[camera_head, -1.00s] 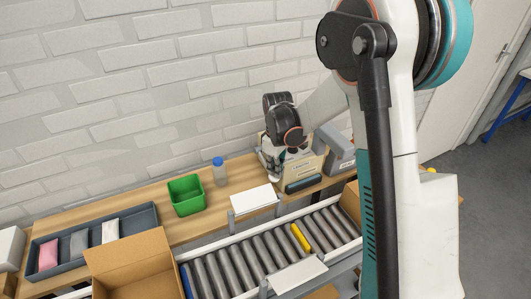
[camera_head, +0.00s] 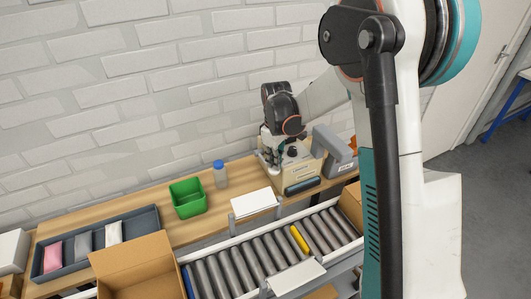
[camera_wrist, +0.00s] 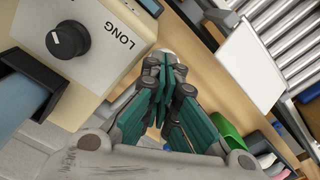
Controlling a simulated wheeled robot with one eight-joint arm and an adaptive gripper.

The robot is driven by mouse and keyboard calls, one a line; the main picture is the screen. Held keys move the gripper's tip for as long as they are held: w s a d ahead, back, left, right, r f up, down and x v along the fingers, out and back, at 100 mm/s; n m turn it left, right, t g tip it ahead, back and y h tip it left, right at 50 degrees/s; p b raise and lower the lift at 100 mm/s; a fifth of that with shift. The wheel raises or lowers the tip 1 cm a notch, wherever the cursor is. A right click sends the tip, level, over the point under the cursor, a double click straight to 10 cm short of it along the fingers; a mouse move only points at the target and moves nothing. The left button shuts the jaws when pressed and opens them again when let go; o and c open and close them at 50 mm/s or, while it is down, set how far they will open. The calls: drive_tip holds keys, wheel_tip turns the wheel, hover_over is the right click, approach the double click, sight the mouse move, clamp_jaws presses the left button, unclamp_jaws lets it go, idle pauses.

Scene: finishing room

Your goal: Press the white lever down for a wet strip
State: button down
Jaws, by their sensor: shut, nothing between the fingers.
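The tape dispenser (camera_head: 300,179) is a beige box on the wooden bench, with a dark knob on it. In the wrist view its panel (camera_wrist: 105,58) shows a black knob (camera_wrist: 68,41) and the word LONG. My gripper (camera_wrist: 165,72) is shut and empty, its green-padded fingers together beside the dispenser. In the head view my gripper (camera_head: 271,157) is at the dispenser's left side. A small whitish tip (camera_wrist: 168,55) shows just beyond the fingertips; it may be the white lever's end, mostly hidden by the fingers. I cannot tell whether they touch.
A grey device (camera_head: 334,150) stands right of the dispenser. A white plate (camera_head: 254,203), a bottle (camera_head: 220,175) and a green bin (camera_head: 187,198) are to the left. A roller conveyor (camera_head: 270,253) with an open carton (camera_head: 138,270) runs in front. A brick wall is behind.

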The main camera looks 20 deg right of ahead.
drive_tip(key=shift+w+a+r+p, duration=0.15)
drive_tip(key=shift+r+p, duration=0.3)
drive_tip(key=shift+r, duration=0.45)
drive_tip(key=shift+w+d+r+p, duration=0.1)
drive_tip(key=shift+w+r+p, duration=0.3)
drive_tip(key=shift+r, duration=0.55)
drive_tip(key=shift+w+a+r+p, duration=0.1)
drive_tip(key=shift+r+p, duration=0.45)
drive_tip(key=shift+r, duration=0.35)
drive_tip(key=shift+r+p, duration=1.4)
drive_tip(key=shift+r, duration=1.05)
drive_tip(key=shift+s, duration=0.1)
